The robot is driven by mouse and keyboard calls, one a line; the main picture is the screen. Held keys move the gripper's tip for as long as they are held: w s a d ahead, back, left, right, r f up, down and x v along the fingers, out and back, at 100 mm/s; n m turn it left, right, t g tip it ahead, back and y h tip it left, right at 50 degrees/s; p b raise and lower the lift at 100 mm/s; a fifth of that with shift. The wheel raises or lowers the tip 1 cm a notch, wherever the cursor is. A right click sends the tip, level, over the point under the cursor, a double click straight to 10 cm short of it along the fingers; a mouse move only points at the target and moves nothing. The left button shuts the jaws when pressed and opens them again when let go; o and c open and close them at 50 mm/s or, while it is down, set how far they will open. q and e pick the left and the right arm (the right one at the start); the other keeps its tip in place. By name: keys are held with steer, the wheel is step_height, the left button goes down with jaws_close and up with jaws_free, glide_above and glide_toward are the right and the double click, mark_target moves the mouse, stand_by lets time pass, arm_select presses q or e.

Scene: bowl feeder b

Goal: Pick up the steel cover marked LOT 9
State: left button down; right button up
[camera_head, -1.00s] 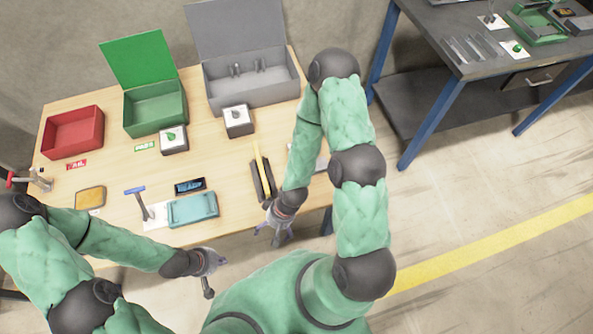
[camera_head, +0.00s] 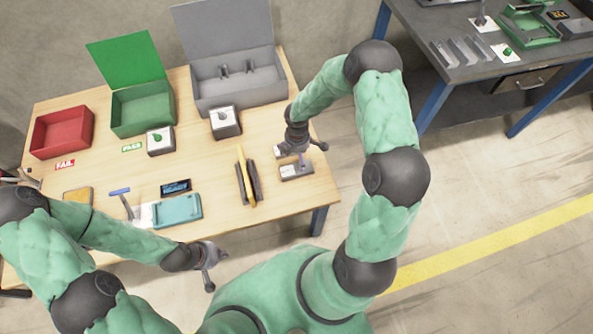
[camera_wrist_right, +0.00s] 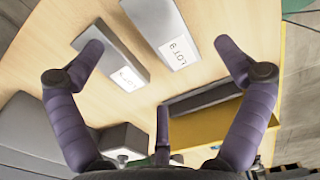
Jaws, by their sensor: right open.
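The steel cover marked LOT 9 (camera_wrist_right: 167,30) is a flat grey plate with a white label, lying on the table at the top middle of the right wrist view. A similar grey cover (camera_wrist_right: 122,60) with its own label, too small to read, lies to its left. In the head view one grey cover (camera_head: 300,171) shows just below my right gripper (camera_head: 300,151); its marking is unreadable there. My right gripper is open and empty above the covers, its fingers (camera_wrist_right: 157,48) spread on either side of them. My left gripper (camera_head: 214,270) is open and empty, in front of the table's near edge.
A yellow piece between dark bars (camera_head: 247,177) stands left of my right gripper. Behind are a grey lidded box (camera_head: 240,94), a green lidded box (camera_head: 143,115), a red bin (camera_head: 62,132) and two white-topped blocks, (camera_head: 225,122) and (camera_head: 160,141). A teal tray (camera_head: 177,211) lies nearer.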

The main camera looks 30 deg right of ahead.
mark_target(296, 166)
step_height(296, 166, down, 3)
steer(key=shift+f+b, duration=0.1)
steer(key=shift+b, duration=0.25)
steer(key=f, duration=0.1)
steer(key=f+b, duration=0.1)
steer(key=f, duration=0.1)
steer(key=f+b, duration=0.1)
steer(key=f, duration=0.1)
steer(key=shift+w+a, duration=0.1)
steer(key=shift+w, duration=0.15)
steer(key=shift+r, duration=0.1)
steer(key=c, duration=1.4)
